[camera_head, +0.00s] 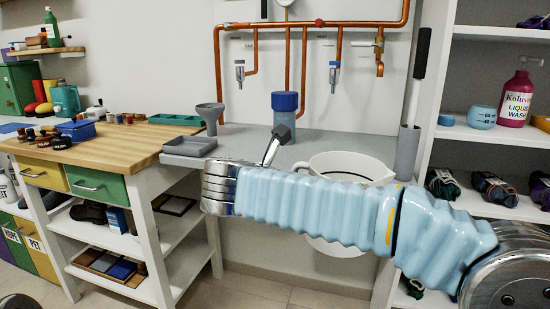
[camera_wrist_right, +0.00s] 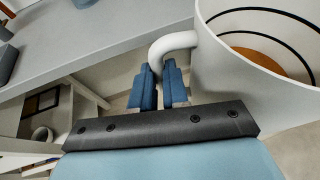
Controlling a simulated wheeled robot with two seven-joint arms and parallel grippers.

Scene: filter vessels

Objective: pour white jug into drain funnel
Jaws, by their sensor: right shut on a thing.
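The white jug (camera_head: 337,246) is at the centre right in the head view, partly behind my right arm, with its rim roughly level. It hangs in front of the grey counter. In the right wrist view the jug (camera_wrist_right: 222,80) shows dark ring lines and an orange-brown content inside. My right gripper (camera_wrist_right: 160,82) is shut on the jug's white handle (camera_wrist_right: 172,44); in the head view my arm hides the grip. A grey funnel (camera_head: 210,114), likely the drain funnel, stands upright left of the jug, apart from it. My left gripper is not in view.
A grey tray (camera_head: 190,146) lies in front of the funnel. A grey upright holder (camera_head: 407,150) is right of the jug. Shelves (camera_head: 485,135) fill the right side.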

